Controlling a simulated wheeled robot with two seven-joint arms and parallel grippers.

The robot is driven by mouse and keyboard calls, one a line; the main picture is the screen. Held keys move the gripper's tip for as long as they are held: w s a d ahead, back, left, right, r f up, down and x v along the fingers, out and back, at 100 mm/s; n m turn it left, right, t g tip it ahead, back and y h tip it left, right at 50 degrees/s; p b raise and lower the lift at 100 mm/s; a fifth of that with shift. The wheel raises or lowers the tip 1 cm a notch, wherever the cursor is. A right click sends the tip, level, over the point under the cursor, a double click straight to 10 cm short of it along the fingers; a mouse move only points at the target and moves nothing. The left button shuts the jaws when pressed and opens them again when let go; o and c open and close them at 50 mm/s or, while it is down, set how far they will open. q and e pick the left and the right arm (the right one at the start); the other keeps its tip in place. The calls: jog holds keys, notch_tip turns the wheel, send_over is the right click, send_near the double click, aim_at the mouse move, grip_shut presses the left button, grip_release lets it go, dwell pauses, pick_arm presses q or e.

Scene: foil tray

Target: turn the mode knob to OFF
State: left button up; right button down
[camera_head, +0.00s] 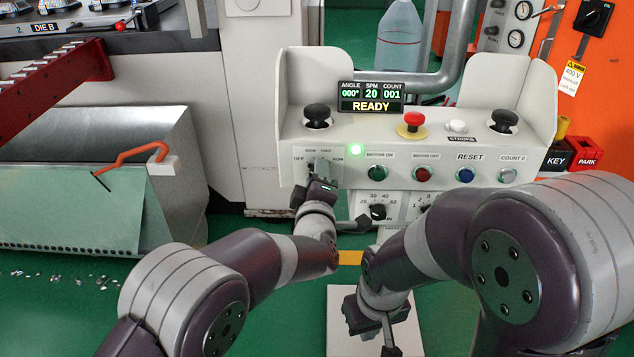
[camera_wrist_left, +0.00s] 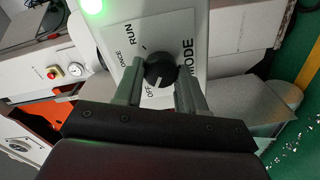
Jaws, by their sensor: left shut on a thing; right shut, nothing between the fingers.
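The mode knob (camera_wrist_left: 160,70) is a round black knob on a white label plate in the left wrist view. OFF, ONCE, RUN and MODE are printed around it. My left gripper (camera_wrist_left: 159,82) has one finger on each side of the knob and is shut on it. A small pale mark shows on the knob's side facing the OFF label, but its exact pointing is hard to read. In the head view my left gripper (camera_head: 321,168) is at the panel's left end and mostly covers the knob. My right gripper (camera_head: 389,349) is low, away from the panel, shut and empty.
The control panel has a green button (camera_head: 376,173), a red button (camera_head: 422,174), a blue RESET button (camera_head: 465,175) and lower dials (camera_head: 378,211) close to my left wrist. A red emergency button (camera_head: 412,122) and black palm buttons stand on top. The display (camera_head: 371,97) reads READY.

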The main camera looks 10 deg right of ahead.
pick_arm(q)
jog(key=shift+f, duration=0.15)
pick_arm(e)
jog(key=shift+f, duration=0.15)
pick_arm(q)
jog(key=o, duration=1.1)
jog(key=shift+c, duration=0.2)
pick_arm(e)
jog(key=shift+s, duration=0.1)
